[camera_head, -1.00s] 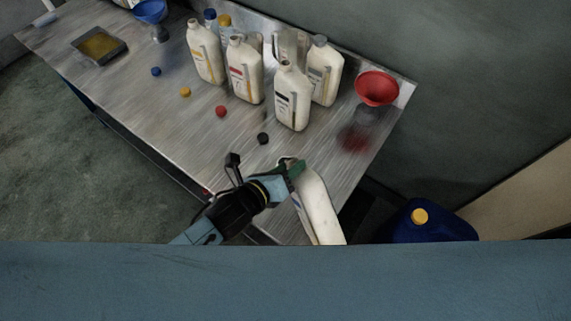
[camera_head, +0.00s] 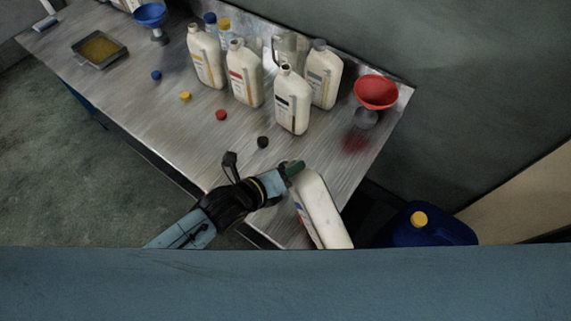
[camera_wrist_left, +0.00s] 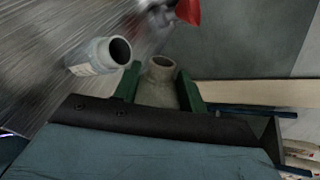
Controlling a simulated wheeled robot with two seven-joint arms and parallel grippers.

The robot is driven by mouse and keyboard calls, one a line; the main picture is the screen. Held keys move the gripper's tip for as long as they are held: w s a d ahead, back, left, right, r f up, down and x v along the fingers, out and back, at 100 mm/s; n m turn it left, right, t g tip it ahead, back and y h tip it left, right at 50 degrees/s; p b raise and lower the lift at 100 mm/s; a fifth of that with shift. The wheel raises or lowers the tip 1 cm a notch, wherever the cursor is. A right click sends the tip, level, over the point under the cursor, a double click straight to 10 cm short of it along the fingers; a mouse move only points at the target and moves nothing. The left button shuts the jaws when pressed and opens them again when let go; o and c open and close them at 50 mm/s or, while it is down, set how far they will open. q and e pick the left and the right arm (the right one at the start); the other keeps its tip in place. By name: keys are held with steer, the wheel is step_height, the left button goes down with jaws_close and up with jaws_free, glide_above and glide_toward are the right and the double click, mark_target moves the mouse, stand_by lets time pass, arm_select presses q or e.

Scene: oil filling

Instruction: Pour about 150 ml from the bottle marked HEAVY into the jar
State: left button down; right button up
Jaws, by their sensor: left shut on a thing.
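My left gripper (camera_head: 292,170) is shut on a white bottle (camera_head: 322,212) near its top, at the right front end of the table. The wrist view shows the open neck (camera_wrist_left: 160,75) between its green fingers. The bottle's label is mostly hidden, and I cannot read HEAVY on any bottle. Several white bottles stand farther back, with yellow (camera_head: 206,58), red (camera_head: 244,75), black (camera_head: 292,102) and grey (camera_head: 323,75) markings. A pale open-mouthed container (camera_wrist_left: 98,57) shows left of the held neck in the wrist view; I cannot tell if it is the jar. My right gripper is not in view.
A red funnel (camera_head: 376,92) stands at the right rear and a blue funnel (camera_head: 149,15) at the far left. A tray of yellowish liquid (camera_head: 78,53) lies left. Loose caps, including a black one (camera_head: 263,142), lie in front of the bottles. A blue canister (camera_head: 432,232) stands right, off the table.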

arm_select(q)
steer(key=shift+w+r+n, duration=0.1)
steer(key=shift+r+n, duration=0.2)
steer(key=shift+f+n+g+h+b, duration=0.3)
steer(key=shift+f+n+g+b, duration=0.2)
steer(key=shift+f+g+b, duration=0.15)
stand_by(2.2)
steer(key=shift+w+a+r+n+g, duration=0.15)
steer(key=shift+w+a+n+g, duration=0.15)
steer(key=shift+w, duration=0.1)
stand_by(3.5)
steer(key=shift+s+d, duration=0.1)
